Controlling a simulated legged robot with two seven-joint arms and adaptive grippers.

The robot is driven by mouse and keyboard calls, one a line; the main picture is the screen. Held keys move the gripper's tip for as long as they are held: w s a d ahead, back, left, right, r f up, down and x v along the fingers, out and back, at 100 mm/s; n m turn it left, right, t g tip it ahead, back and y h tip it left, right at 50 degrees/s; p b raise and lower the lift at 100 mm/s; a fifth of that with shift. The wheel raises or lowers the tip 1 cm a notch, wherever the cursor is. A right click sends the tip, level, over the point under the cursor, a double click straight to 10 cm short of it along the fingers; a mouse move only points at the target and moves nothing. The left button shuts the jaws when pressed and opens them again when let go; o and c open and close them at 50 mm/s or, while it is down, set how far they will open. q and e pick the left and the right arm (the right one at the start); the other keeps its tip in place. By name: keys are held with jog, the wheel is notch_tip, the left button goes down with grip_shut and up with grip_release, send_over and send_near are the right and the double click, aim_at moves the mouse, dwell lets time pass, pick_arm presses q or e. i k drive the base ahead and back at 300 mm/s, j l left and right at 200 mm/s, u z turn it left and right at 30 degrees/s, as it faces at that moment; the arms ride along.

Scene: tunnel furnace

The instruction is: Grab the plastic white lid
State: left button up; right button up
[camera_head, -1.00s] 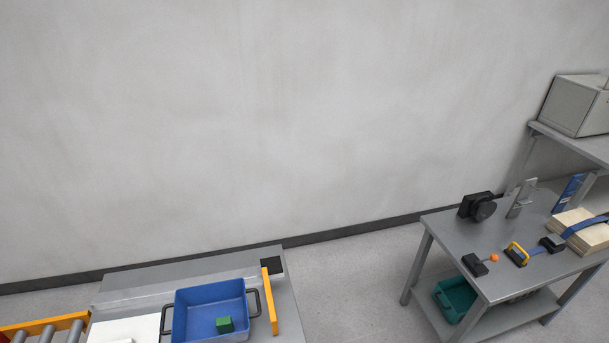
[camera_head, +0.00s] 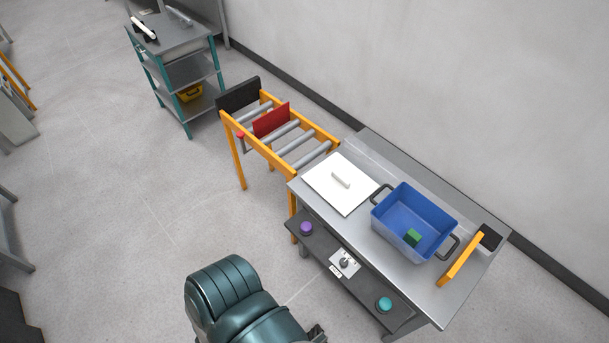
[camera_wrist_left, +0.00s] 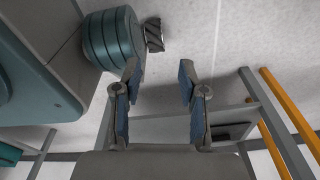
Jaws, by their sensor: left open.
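The white lid (camera_head: 325,190) is a flat square plate with a small raised bar handle (camera_head: 341,180). It lies flat on the left end of the grey metal table (camera_head: 472,282), left of the blue bin, in the head view. My left gripper (camera_wrist_left: 160,72) shows in the left wrist view with its two blue-padded fingers apart and nothing between them. The lid cannot be made out in that view. In the head view a teal part of my arm is at the bottom, below and left of the lid and apart from it. My right gripper is not in view.
A blue bin (camera_head: 395,215) with a green block (camera_head: 412,237) stands right of the lid. An orange bar (camera_head: 460,260) is beyond it. A roller conveyor (camera_head: 285,135) adjoins the table's left end. A control shelf with buttons (camera_head: 385,304) runs along the table's front.

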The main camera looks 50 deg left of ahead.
aim_at(344, 187)
jog(key=u, duration=1.3)
